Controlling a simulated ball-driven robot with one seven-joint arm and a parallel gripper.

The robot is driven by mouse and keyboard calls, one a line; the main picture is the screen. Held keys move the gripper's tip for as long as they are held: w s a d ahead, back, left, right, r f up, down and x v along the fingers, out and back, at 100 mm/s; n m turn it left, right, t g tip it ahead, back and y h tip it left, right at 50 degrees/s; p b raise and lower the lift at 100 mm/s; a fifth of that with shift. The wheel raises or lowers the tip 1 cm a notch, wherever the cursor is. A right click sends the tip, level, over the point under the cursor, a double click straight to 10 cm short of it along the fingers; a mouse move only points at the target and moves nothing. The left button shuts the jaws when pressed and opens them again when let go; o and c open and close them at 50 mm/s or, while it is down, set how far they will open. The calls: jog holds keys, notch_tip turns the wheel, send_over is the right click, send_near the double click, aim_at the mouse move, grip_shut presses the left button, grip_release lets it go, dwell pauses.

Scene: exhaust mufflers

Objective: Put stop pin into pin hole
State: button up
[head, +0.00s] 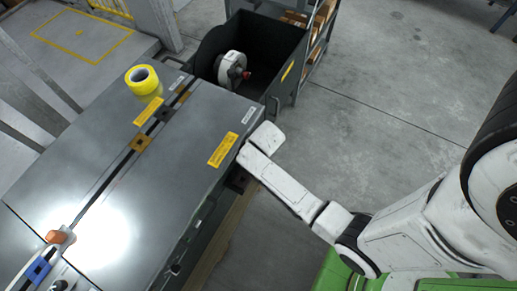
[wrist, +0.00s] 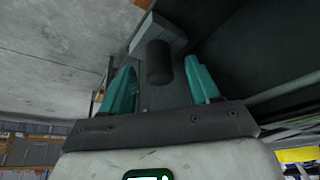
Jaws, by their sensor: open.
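In the wrist view my gripper (wrist: 160,85) is open, with its two teal fingers spread apart. A dark cylinder with a rounded end (wrist: 158,62), possibly the stop pin, shows between and beyond the fingertips. It sticks out from a grey block (wrist: 158,32), and the fingers are not closed on it. In the head view my arm reaches to the right edge of the metal table (head: 190,160). My fingers are hidden there, and the cylinder does not show. I cannot make out which opening is the pin hole.
A yellow tape roll (head: 142,79) sits at the table's far end. A black bin (head: 272,42) beyond it holds a grey-and-white part (head: 231,69). A fixture with orange and blue parts (head: 42,262) stands at lower left. Open concrete floor (head: 400,70) lies to the right.

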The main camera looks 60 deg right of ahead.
jog(key=shift+w+d+f, duration=0.1)
jog(key=shift+d+f, duration=0.05)
jog(key=shift+f, duration=0.3)
jog(key=shift+c, duration=0.2)
jog(key=c, duration=1)
jog(key=shift+r, duration=0.1)
jog(key=shift+r, duration=0.45)
notch_tip(320, 180, up, 2)
jog(key=shift+r+p, duration=0.25)
jog(key=shift+p, duration=0.05)
jog(key=s+r, duration=0.3)
jog(key=s, duration=0.1)
jog(key=s+r, duration=0.3)
jog(key=s, duration=0.2)
jog(key=s+r, duration=0.3)
jog(key=s, duration=0.2)
jog(key=shift+d+r+p, duration=0.2)
jog(key=shift+r+p, duration=0.05)
jog(key=shift+p, duration=0.15)
